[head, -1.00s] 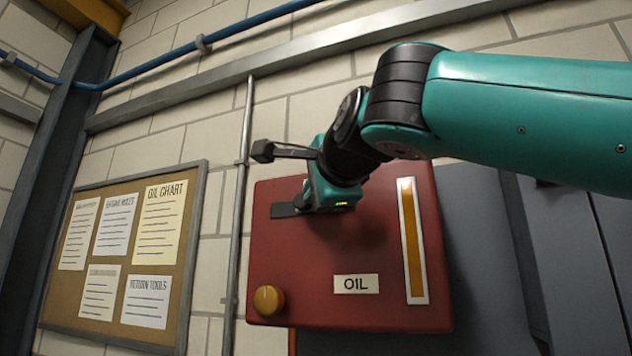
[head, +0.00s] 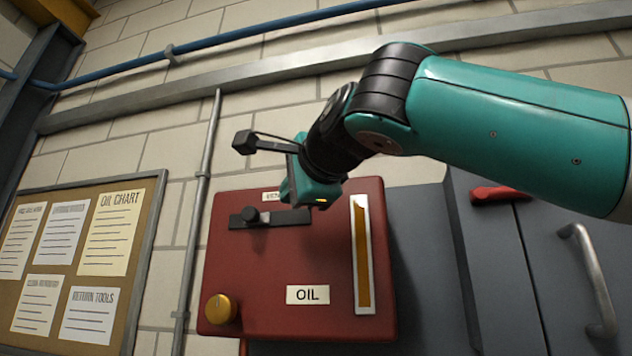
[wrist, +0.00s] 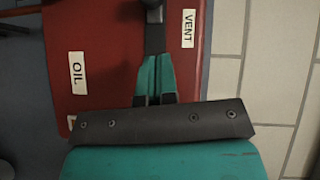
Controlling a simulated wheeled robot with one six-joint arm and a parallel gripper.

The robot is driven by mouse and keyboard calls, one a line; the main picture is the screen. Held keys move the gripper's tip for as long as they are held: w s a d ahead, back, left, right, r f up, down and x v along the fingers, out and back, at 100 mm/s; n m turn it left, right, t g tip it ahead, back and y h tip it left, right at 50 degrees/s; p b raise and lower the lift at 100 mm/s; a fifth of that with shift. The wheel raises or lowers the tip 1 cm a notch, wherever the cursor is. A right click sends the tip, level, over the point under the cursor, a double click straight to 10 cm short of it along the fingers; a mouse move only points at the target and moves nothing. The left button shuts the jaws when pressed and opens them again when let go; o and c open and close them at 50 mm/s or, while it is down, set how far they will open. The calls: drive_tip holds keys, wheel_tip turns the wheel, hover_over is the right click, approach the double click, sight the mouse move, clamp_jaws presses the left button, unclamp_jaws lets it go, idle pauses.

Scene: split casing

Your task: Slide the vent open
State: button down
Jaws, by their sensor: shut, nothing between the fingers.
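The box also bears a yellow knob (head: 221,308), an OIL label (head: 308,295) and an amber gauge (head: 362,253). A vertical pipe (head: 198,215) and a notice board (head: 148,235) are to the left. Grey cabinets with a handle (head: 588,280) stand to the right.

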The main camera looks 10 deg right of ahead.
drive_tip(key=v, duration=0.7)
drive_tip(key=shift+s+b, duration=0.2)
drive_tip(key=shift+b, duration=0.15)
wheel_tip(320, 180, down, 31)
drive_tip(key=w+n+g+b, duration=0.2)
drive_tip(key=n+g, duration=0.6)
drive_tip(key=n, duration=0.6)
drive_tip(key=s+d+f+n+g, duration=0.2)
drive_tip(key=s+f+n+g, duration=0.1)
drive_tip(key=s+f, duration=0.6)
drive_tip(key=s+d+f+n+g+b, duration=0.1)
drive_tip(key=s+f+n+g, duration=0.3)
drive_tip(key=s+f, duration=0.5)
wheel_tip(320, 180, down, 5)
drive_tip(key=shift+d+r+g, duration=0.15)
drive_tip(key=shift+d+g, duration=0.55)
drive_tip(key=shift+d, duration=0.05)
